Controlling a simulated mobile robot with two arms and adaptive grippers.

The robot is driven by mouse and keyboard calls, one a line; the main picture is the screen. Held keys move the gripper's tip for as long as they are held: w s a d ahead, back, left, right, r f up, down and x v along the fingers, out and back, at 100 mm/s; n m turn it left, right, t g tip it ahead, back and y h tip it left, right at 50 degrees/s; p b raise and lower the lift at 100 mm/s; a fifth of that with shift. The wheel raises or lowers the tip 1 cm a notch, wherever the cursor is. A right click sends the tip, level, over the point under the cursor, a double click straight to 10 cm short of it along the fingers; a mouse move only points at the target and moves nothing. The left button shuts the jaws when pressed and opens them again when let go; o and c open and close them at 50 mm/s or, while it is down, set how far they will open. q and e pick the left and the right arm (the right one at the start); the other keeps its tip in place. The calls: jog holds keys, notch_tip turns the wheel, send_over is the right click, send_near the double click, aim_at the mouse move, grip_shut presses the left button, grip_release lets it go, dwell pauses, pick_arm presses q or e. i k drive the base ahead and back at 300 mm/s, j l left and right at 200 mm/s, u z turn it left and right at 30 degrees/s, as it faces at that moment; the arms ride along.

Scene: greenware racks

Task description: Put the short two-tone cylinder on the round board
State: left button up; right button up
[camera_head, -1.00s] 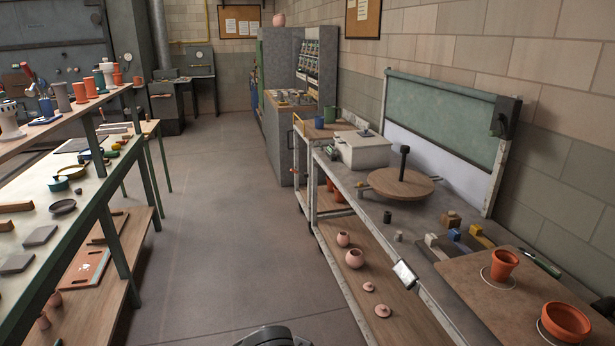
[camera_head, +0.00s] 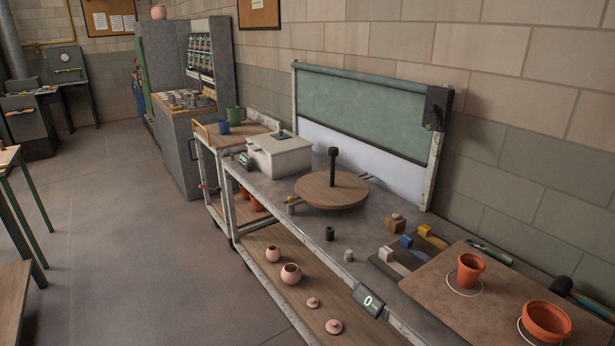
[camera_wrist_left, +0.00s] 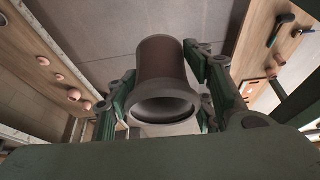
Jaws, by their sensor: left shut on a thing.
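The round board (camera_head: 318,194) is a wooden disc on the grey workbench in the head view, with a dark upright post (camera_head: 333,163) standing on it. In the left wrist view, my left gripper (camera_wrist_left: 163,80) is shut on a two-tone cylinder (camera_wrist_left: 164,60), dark brown over most of its side with a grey flared end towards the camera. One finger is on each side of it. The floor shows beyond it. Neither gripper shows in the head view, and my right gripper is in no view.
A pale box (camera_head: 280,158) stands left of the board. A small dark cylinder (camera_head: 329,234) and a grey piece (camera_head: 348,256) stand in front of it. Small blocks and a wooden panel with terracotta pots (camera_head: 471,270) lie to the right. A low shelf holds pink pots (camera_head: 291,274).

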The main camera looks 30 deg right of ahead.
aim_at(319, 182)
jog(key=i, duration=0.9)
jog(key=i+j+z, duration=0.15)
jog(key=i, duration=0.75)
jog(key=i+z, duration=0.95)
jog(key=i+j+z, duration=0.3)
jog(key=z, duration=0.2)
jog(key=i+j, duration=0.05)
jog(key=i, duration=0.05)
